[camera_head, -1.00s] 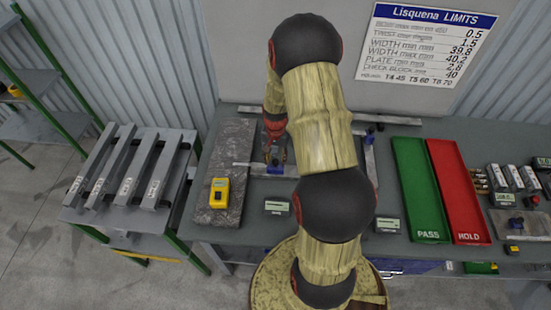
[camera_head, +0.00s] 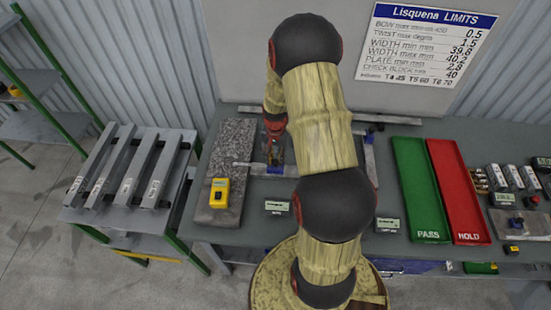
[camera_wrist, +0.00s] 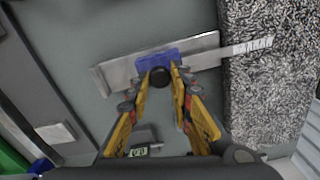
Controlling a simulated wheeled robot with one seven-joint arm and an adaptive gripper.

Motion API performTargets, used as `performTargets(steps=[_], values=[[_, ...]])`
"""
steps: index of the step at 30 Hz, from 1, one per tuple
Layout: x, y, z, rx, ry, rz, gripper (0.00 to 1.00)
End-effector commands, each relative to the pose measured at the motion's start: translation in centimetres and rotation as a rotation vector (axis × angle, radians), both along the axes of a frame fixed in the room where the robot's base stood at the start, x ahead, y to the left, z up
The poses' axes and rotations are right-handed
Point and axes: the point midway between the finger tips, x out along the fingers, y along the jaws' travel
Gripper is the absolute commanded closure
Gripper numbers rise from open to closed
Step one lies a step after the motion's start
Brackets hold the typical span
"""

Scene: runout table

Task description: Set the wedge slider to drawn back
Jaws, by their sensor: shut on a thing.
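In the wrist view the wedge slider shows as a blue block (camera_wrist: 158,60) with a dark round knob (camera_wrist: 159,77), sitting on a grey metal bar (camera_wrist: 203,46). My gripper (camera_wrist: 160,82) has its yellow fingers on both sides of the knob and is shut on it. A thin pale strip (camera_wrist: 248,47) runs from the bar onto the speckled granite plate (camera_wrist: 265,90). In the head view my gripper (camera_head: 273,158) is over the bench right of the granite plate (camera_head: 232,140), and my arm hides part of the fixture.
A yellow device (camera_head: 219,192) lies on the granite plate. A green PASS tray (camera_head: 418,185) and a red HOLD tray (camera_head: 458,185) lie to the right. A rack with several grey bars (camera_head: 130,165) stands at left.

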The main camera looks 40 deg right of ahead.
Motion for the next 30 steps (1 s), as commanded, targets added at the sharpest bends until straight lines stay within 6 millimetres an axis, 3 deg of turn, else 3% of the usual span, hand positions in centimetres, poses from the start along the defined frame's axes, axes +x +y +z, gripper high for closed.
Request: performTargets(steps=[5, 16, 27, 28, 30], values=[[-0.3, -0.3, 0.0, -0.001, 0.0, -0.001, 1.0], [-4.9, -4.3, 0.0, -0.001, 0.0, -0.003, 1.0], [-5.4, -4.7, 0.0, -0.001, 0.0, 0.001, 1.0], [-5.4, -4.7, 0.0, -0.001, 0.0, 0.001, 0.77], [-5.4, -4.7, 0.0, -0.001, 0.0, 0.0, 0.73]])
